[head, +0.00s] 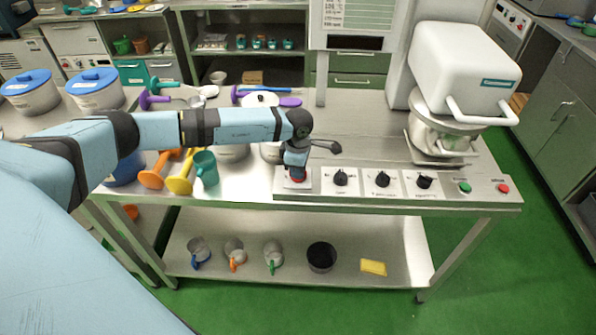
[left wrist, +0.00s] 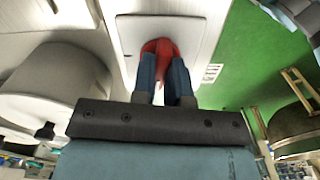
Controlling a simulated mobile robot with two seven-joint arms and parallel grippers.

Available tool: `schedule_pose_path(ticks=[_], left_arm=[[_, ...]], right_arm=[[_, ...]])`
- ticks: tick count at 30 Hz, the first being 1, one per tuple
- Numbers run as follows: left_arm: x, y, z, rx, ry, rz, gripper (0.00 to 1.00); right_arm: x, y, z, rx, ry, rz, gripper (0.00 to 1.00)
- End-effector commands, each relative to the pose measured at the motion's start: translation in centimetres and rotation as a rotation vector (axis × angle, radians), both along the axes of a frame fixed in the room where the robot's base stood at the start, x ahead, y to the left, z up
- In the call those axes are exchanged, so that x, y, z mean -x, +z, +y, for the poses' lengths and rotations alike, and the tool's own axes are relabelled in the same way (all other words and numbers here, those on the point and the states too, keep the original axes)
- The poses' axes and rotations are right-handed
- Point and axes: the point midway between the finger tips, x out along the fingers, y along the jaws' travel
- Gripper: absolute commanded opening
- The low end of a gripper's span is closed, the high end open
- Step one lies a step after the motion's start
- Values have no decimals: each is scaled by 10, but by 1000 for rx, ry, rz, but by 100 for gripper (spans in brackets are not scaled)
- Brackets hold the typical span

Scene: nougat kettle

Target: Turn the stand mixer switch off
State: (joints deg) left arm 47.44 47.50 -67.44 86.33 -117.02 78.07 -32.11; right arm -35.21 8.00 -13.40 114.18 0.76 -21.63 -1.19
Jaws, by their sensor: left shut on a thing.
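The control panel (head: 320,194) runs along the front edge of the steel table. At its left end is a red switch knob (head: 298,179), mostly covered by my left gripper (head: 297,172). In the left wrist view the red knob (left wrist: 160,46) sits on a pale plate (left wrist: 193,40), with the two blue fingers of my left gripper (left wrist: 163,70) on either side of it. The gripper is shut on the knob. The white stand mixer (head: 462,62) with its steel bowl (head: 440,133) stands at the right back of the table. The knob's markings cannot be read.
Three black knobs (head: 382,180), a green button (head: 464,188) and a red button (head: 504,189) lie right of the gripper. A teal jug (head: 206,168) and yellow and orange scoops stand to its left. Several jugs and a dark pot (head: 321,257) are on the lower shelf.

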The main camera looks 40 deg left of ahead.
Motion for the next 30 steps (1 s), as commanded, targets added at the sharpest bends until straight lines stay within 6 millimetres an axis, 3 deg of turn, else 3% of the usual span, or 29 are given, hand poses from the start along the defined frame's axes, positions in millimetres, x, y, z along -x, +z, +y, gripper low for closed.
schedule_pose_path(ticks=[12,27,28,30], left_arm=[[-1,0,1,-1,168,-2,0],[-1,1,1,0,186,-1,0],[-1,1,1,0,186,-1,16],[0,1,1,0,186,-1,32]], right_arm=[[0,-7,0,1,-1,1,0],[0,-5,1,-2,2,-3,0],[0,-5,1,-2,2,-3,0],[0,-5,1,-2,2,-3,0]])
